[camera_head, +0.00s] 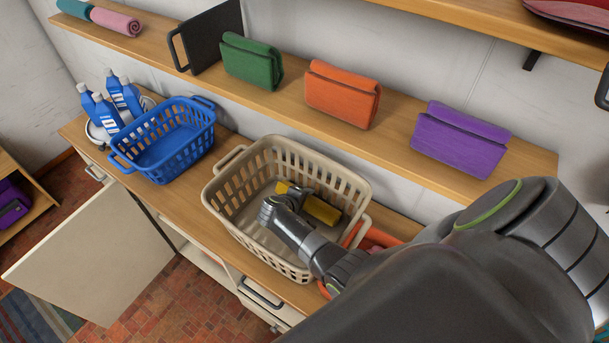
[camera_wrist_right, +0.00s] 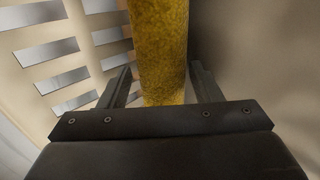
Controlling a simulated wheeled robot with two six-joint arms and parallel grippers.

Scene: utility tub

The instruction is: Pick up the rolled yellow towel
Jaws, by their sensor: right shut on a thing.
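The rolled yellow towel (camera_head: 321,210) lies inside the beige laundry basket (camera_head: 223,199) on the wooden counter. My right gripper (camera_head: 289,190) reaches down into the basket and is shut on the towel, hiding part of it. In the right wrist view the towel (camera_wrist_right: 160,50) runs lengthwise between the two fingers of the right gripper (camera_wrist_right: 158,85), with the slotted basket wall (camera_wrist_right: 60,55) to its left. I cannot tell whether the towel is clear of the basket floor. My left gripper is not in view.
A blue basket (camera_head: 205,135) and several blue bottles (camera_head: 108,112) stand left on the counter. A shelf (camera_head: 280,95) above holds folded green, orange and purple towels. An orange item (camera_head: 376,238) lies right of the beige basket. A cabinet door (camera_head: 95,255) hangs open at lower left.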

